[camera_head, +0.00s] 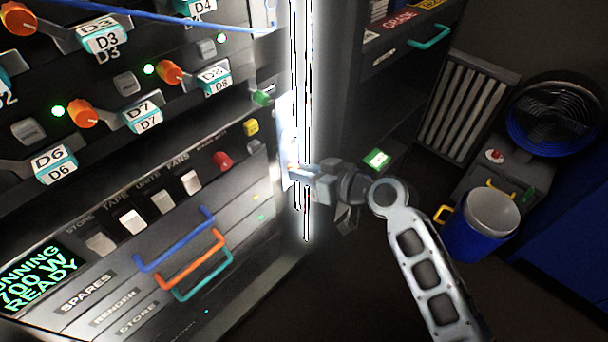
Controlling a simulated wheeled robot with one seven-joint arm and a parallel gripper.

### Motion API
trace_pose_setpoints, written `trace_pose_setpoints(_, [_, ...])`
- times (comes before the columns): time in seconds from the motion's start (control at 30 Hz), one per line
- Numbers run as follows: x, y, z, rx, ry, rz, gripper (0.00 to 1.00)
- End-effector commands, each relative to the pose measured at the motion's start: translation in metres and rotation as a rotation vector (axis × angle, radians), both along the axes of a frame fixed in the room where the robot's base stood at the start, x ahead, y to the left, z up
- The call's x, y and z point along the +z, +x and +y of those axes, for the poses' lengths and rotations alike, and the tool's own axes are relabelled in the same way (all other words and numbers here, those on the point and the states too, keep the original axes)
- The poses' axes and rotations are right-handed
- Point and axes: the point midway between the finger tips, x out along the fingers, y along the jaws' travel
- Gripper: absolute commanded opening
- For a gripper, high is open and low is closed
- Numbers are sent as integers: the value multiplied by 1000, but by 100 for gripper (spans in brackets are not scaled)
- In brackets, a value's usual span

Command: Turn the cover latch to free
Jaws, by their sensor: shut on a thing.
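My gripper (296,172) reaches in from the right and is at the brightly lit edge of the panel. It is shut on a small part there, which I take to be the cover latch. The fingers and the glare hide that part, so its turn position cannot be told. A pale upright plate (287,125) stands just above and behind the fingertips, at the right end of the rack front.
The rack front left of my gripper carries a red knob (222,160), a yellow button (251,127), white switches (190,182) and coloured handles (205,277). Dark floor lies below.

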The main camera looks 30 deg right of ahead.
Motion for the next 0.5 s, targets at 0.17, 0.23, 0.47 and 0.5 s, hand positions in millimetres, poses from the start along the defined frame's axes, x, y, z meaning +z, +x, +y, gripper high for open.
trace_pose_setpoints(0.17, [-2,1,-2,-1,156,51,0])
trace_pose_setpoints(0.23, [-2,1,-2,0,214,70,0])
trace_pose_setpoints(0.47, [-3,1,-3,0,378,124,0])
trace_pose_setpoints(0.5, [-2,1,-3,0,401,131,0])
